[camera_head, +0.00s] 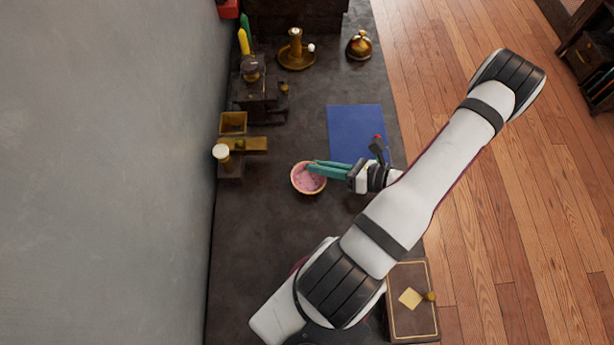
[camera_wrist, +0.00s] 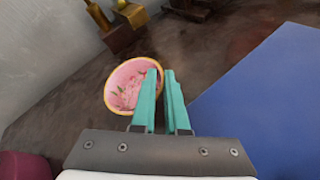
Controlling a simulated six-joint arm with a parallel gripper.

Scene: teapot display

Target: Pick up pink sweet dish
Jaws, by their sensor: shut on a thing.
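The pink sweet dish (camera_head: 304,183) is a small round bowl with a yellowish rim and a pink inside, on the dark table in the head view. It also shows in the wrist view (camera_wrist: 122,85), with pinkish contents. My gripper (camera_head: 313,167) has teal fingers and reaches the dish from the right. In the wrist view, my gripper (camera_wrist: 160,74) has its left finger over the inside of the bowl and its right finger outside, shut on the bowl's right rim. The fingers hide part of that rim. I cannot tell whether the bowl is clear of the table.
A blue mat (camera_head: 355,128) lies beyond the gripper. Wooden boxes (camera_head: 233,123) and a white-topped item (camera_head: 221,152) stand left of the dish, near the wall. A brass candle holder (camera_head: 296,57) is farther back. A brown book-like panel (camera_head: 411,276) lies at the front right.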

